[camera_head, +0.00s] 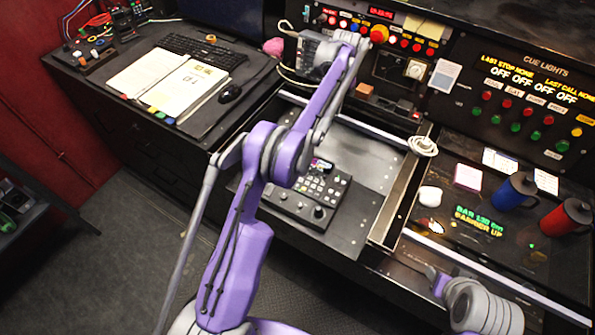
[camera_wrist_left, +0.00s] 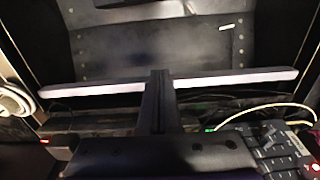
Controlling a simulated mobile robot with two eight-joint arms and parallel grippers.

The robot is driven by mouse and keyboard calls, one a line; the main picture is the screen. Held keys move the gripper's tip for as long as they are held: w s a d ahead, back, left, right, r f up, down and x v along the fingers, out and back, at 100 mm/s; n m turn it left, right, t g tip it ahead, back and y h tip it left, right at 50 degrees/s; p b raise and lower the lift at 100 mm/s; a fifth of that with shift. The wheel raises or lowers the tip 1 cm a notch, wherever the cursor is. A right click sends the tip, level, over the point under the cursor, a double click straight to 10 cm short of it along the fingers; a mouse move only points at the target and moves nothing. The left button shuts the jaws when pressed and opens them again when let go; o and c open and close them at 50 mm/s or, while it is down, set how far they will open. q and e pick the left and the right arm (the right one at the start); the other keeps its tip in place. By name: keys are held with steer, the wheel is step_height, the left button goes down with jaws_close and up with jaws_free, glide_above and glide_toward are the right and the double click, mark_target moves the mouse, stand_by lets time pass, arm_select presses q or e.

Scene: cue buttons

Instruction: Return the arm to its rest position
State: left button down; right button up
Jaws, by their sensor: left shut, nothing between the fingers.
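My left arm (camera_head: 290,155), purple and grey, rises from the bottom of the head view and reaches up over the console. The fingertips are hard to make out in the head view. Part of my right arm (camera_head: 480,305) shows at the lower right; its gripper is not visible.
The console has a cue lights panel (camera_head: 530,95) at the right. A black control box (camera_head: 300,193) lies below my left arm. A blue mug (camera_head: 514,192) and a red mug (camera_head: 566,217) stand at the right. An open binder (camera_head: 165,82) and keyboard (camera_head: 201,50) lie at the left.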

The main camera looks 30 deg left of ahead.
arm_select(q)
steer(key=shift+r, duration=0.5)
steer(key=shift+r, duration=0.15)
steer(key=s+d+r+t, duration=0.3)
steer(key=s+r, duration=0.8)
steer(key=s, duration=0.5)
steer(key=s+f+t, duration=0.1)
steer(key=s+f, duration=0.3)
steer(key=s, duration=0.8)
steer(key=s+d+f+n+t, duration=0.1)
steer(key=s+f, duration=0.3)
steer(key=s, duration=0.8)
steer(key=shift+s+d+t, duration=0.2)
steer(key=shift+d+t, duration=0.1)
steer(key=shift+t, duration=0.3)
